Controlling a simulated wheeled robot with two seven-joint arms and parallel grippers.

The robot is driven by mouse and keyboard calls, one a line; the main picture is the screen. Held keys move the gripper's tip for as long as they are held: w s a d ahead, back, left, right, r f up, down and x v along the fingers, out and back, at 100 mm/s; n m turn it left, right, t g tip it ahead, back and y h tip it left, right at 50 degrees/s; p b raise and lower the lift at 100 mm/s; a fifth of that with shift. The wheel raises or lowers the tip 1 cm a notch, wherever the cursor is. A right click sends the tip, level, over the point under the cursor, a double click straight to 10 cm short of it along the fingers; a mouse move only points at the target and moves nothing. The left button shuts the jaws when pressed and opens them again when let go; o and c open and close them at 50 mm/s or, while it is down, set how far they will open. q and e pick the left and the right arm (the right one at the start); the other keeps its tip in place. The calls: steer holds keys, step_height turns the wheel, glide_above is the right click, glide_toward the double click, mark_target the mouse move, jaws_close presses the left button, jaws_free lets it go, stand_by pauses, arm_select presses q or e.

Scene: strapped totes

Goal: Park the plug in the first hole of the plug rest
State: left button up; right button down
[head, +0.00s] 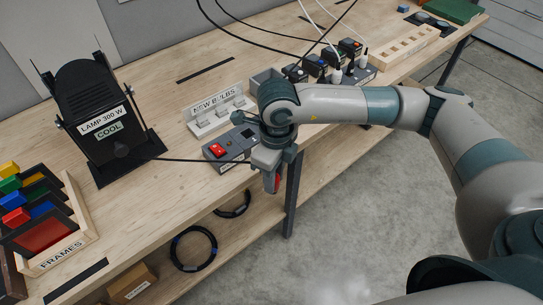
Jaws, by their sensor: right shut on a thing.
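My right gripper (271,178) hangs just past the table's front edge, in front of the grey box with a red switch (217,150). It is shut, with a small red piece (277,182) showing at its jaws. A black cable (200,160) runs from the lamp to this gripper, so the held thing looks like the lamp's plug; its shape is mostly hidden. A pale wooden block with a row of openings (410,47) stands at the table's right part. It may be the plug rest; its label is too small to read. My left gripper is not in view.
The black lamp (92,103) stands at left, beside the FRAMES tray (65,254). The NEW BULBS holder (211,121) is mid-table. Several plugs with cables stand in a dark strip (362,76) behind my right arm. A coiled cable (193,249) lies on the lower shelf.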

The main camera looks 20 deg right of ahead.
steer(key=s+d+f+n, duration=0.1)
steer(key=s+f+n, duration=0.1)
steer(key=n, duration=0.7)
steer(key=s+d+f+n+b, duration=0.1)
steer(key=f+n, duration=0.3)
steer(key=n, duration=0.5)
steer(key=s+d+f+n+b, duration=0.1)
steer(key=s+d+f+n, duration=0.1)
steer(key=n, duration=0.7)
steer(key=shift+s+d+f+n, duration=0.3)
steer(key=shift+f+n, duration=0.1)
steer(key=shift+f, duration=0.25)
